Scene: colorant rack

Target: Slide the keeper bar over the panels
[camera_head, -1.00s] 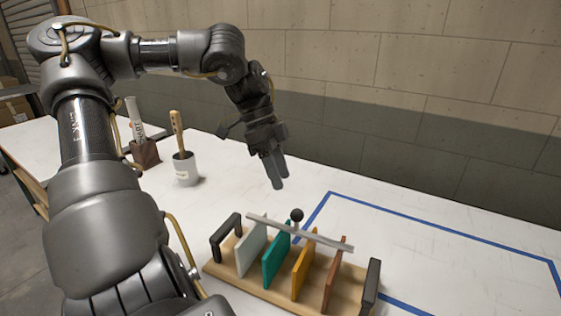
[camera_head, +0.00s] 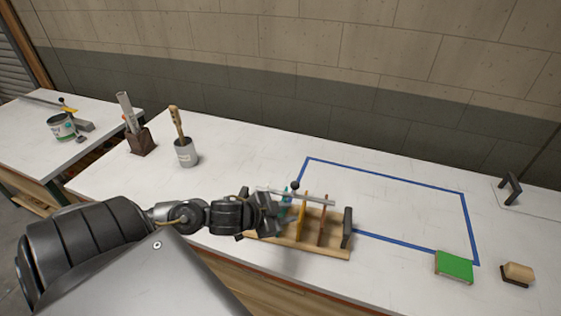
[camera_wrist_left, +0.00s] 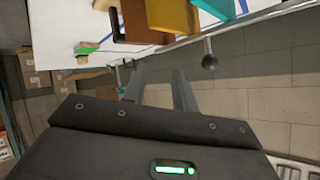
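The grey keeper bar (camera_head: 318,200) lies across the tops of the panels, with a dark round knob (camera_head: 294,185) standing on it. Bar (camera_wrist_left: 262,16) and knob (camera_wrist_left: 209,60) also show in the left wrist view. The wooden rack (camera_head: 330,250) holds upright panels: teal (camera_head: 285,208), orange (camera_head: 302,212) and brown (camera_head: 322,230); the pale panel is hidden behind my gripper. My left gripper (camera_head: 277,208) is at the rack's left end, low by the bar. Its fingers (camera_wrist_left: 160,82) are apart with nothing between them; the knob is beyond them. My right gripper is out of view.
A grey cup with a brush (camera_head: 185,152) and a brown holder (camera_head: 142,140) stand left of the rack. Blue tape (camera_head: 385,174) outlines clear table behind and right. A green block (camera_head: 454,266) and a tan-topped block (camera_head: 517,273) lie at the right. A wall stands behind.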

